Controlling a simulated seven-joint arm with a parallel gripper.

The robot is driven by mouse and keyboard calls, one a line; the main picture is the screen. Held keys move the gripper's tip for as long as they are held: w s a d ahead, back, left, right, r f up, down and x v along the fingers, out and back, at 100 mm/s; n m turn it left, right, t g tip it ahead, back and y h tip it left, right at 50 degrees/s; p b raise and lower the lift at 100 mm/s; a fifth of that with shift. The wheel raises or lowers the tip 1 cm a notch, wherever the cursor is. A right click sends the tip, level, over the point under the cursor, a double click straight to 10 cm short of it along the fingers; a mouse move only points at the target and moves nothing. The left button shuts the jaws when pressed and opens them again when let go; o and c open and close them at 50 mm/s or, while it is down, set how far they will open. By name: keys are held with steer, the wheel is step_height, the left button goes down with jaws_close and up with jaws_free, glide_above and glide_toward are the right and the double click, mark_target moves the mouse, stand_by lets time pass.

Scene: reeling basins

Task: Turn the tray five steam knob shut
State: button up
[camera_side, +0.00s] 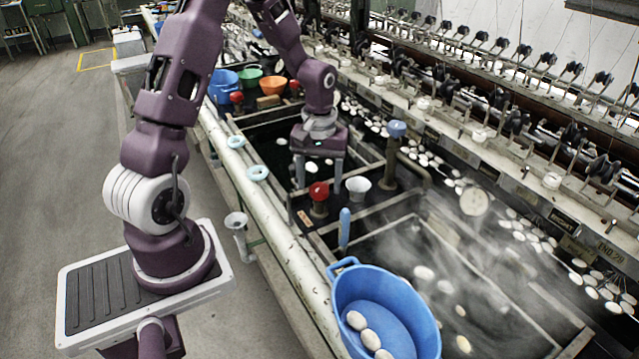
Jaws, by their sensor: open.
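A red round knob (319,191) stands on a dark upright stem at the edge between two basins. A blue knob (397,129) tops a thicker pipe to its right and farther back. I cannot read a tray number on either, so I cannot tell which is the tray five steam knob. My gripper (319,184) points down with its two fingers apart, and nothing shows held between them. In the picture the fingers flank the red knob. I cannot tell whether they are around it or behind it, and no contact is clear.
A white cup (358,188) sits close right of the fingers. A blue-handled tool (345,229) stands in front. A blue basin (388,316) holding several cocoons is at the front, beside a steaming basin (480,284). Reeling machinery (500,120) lines the back. The floor at left is clear.

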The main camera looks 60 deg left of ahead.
steer(key=shift+f, duration=0.6)
jaws_close()
steer(key=shift+r+m, duration=0.1)
steer(key=shift+m, duration=3.4)
steer(key=shift+w, duration=0.1)
jaws_free()
